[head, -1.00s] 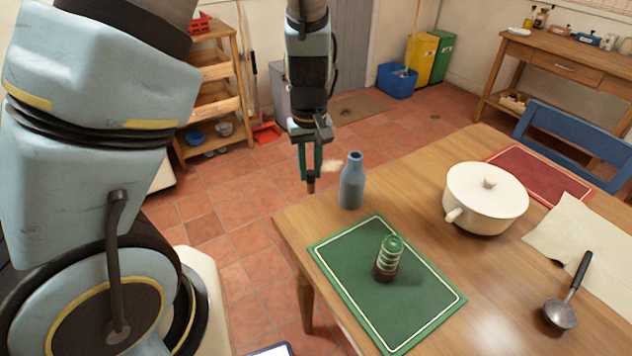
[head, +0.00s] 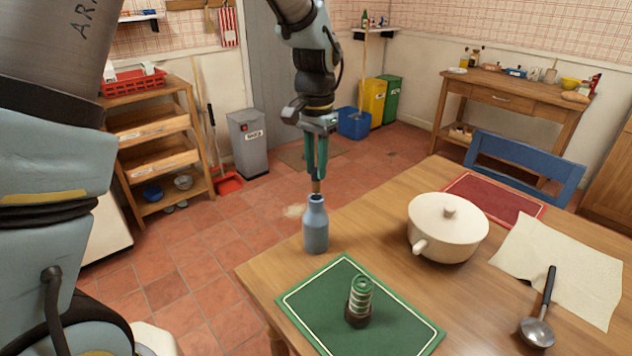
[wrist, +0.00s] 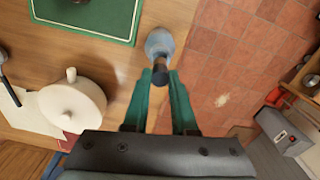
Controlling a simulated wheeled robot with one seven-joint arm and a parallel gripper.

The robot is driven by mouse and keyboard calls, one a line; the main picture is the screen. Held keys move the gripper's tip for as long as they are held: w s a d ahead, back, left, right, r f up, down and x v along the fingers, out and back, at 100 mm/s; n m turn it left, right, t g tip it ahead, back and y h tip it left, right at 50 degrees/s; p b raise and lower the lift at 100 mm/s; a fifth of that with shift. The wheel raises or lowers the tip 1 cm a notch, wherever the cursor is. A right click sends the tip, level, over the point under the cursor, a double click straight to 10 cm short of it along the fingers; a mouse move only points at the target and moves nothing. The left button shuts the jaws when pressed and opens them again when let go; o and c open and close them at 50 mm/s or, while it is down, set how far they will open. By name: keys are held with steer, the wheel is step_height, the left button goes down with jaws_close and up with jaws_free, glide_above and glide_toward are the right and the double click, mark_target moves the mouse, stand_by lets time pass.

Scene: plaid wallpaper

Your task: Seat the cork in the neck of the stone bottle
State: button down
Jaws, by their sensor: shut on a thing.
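The stone bottle (head: 316,232) is blue-grey and stands upright near the far left corner of the wooden table. My gripper (head: 317,176) points down over it, with its green fingers shut on the brown cork (head: 316,187). In the head view the cork's lower end is at the bottle's mouth; I cannot tell whether it touches the rim or hangs just above or behind it. In the wrist view the cork (wrist: 160,75) shows dark between the fingertips and overlaps the bottle (wrist: 158,43), hiding part of its neck.
A white lidded pot (head: 447,236), a cloth (head: 575,270) and a ladle (head: 538,330) are to the right. The table's left edge is close to the bottle.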

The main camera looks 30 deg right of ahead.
mark_target(316, 191)
steer(key=shift+f+p, duration=0.45)
steer(key=shift+f, duration=1.75)
steer(key=shift+f, duration=0.15)
steer(key=c, duration=0.7)
jaws_free()
